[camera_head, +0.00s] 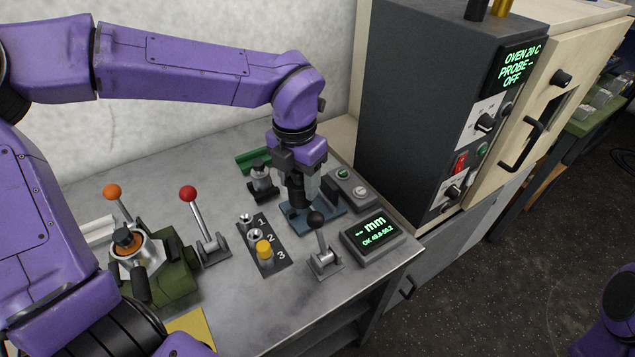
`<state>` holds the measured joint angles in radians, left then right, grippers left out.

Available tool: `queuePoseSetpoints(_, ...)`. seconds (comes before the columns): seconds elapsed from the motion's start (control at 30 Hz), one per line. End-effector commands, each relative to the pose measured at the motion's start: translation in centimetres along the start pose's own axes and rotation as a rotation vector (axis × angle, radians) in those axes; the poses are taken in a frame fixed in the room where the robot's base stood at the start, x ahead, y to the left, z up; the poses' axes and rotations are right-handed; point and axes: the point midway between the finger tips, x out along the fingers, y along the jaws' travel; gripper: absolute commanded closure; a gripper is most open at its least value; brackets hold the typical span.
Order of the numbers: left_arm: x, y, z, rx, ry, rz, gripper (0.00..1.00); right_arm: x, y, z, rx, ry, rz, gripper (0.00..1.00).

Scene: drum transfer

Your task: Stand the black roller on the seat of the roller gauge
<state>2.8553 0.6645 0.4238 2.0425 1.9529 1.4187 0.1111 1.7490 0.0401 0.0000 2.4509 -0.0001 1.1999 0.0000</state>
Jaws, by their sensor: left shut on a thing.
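My left gripper (297,178) points down over the blue base of the roller gauge (328,208). It is shut on the black roller (297,195), a dark upright cylinder below its fingers. The roller is over the left part of the gauge base. I cannot tell whether its foot touches the seat, as the black lever knob and the gripper crowd that spot. The gauge display (371,235) reads "-- mm" and "OK 49.8-50.2". My right gripper is out of view.
A numbered rack (279,258) has a yellow-capped piece at 3. A black-knobbed lever (322,250) stands just in front of the gauge. A red-knobbed lever (200,220) and green fixture (178,285) are left. A dark oven control cabinet (410,120) rises to the right.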

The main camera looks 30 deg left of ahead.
Motion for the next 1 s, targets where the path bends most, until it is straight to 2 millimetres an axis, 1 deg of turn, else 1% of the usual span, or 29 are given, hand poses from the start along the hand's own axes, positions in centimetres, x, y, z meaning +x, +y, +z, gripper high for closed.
queuePoseSetpoints(0.03, 0.1, 0.4, 1.4, -0.003, 0.007, 0.001, 0.93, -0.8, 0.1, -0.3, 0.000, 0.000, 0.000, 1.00)
queuePoseSetpoints(0.17, 1.7, 1.5, 4.5, -0.002, 0.010, 0.002, 0.93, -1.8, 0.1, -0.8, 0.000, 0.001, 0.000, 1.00)
queuePoseSetpoints(0.2, 2.4, 1.8, 5.3, -0.001, 0.011, 0.001, 0.93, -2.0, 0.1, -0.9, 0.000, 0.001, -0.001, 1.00)
queuePoseSetpoints(0.3, 4.5, 2.4, 6.8, 0.000, 0.011, 0.002, 0.93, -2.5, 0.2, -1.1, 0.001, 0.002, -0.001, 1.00)
queuePoseSetpoints(0.4, 6.1, 2.8, 8.0, -0.001, 0.009, 0.001, 0.93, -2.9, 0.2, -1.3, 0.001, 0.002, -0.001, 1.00)
queuePoseSetpoints(0.57, 7.5, 3.2, 8.9, -0.003, 0.008, -0.001, 0.93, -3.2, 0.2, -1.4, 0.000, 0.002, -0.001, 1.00)
queuePoseSetpoints(0.63, 8.3, 3.4, 9.5, -0.002, 0.009, 0.001, 0.93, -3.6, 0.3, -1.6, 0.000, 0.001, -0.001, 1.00)
queuePoseSetpoints(0.7, 9.4, 3.4, 9.3, 0.000, 0.012, 0.001, 0.93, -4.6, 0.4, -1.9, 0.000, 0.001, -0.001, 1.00)
queuePoseSetpoints(0.8, 10.8, 3.4, 9.4, -0.002, 0.008, 0.000, 0.93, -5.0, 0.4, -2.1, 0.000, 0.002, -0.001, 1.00)
queuePoseSetpoints(0.87, 11.2, 3.4, 9.4, -0.002, 0.007, 0.000, 0.93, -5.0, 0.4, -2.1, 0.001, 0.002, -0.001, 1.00)
queuePoseSetpoints(1.0, 11.3, 3.4, 9.4, -0.002, 0.005, -0.001, 0.93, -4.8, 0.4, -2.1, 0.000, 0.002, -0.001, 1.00)
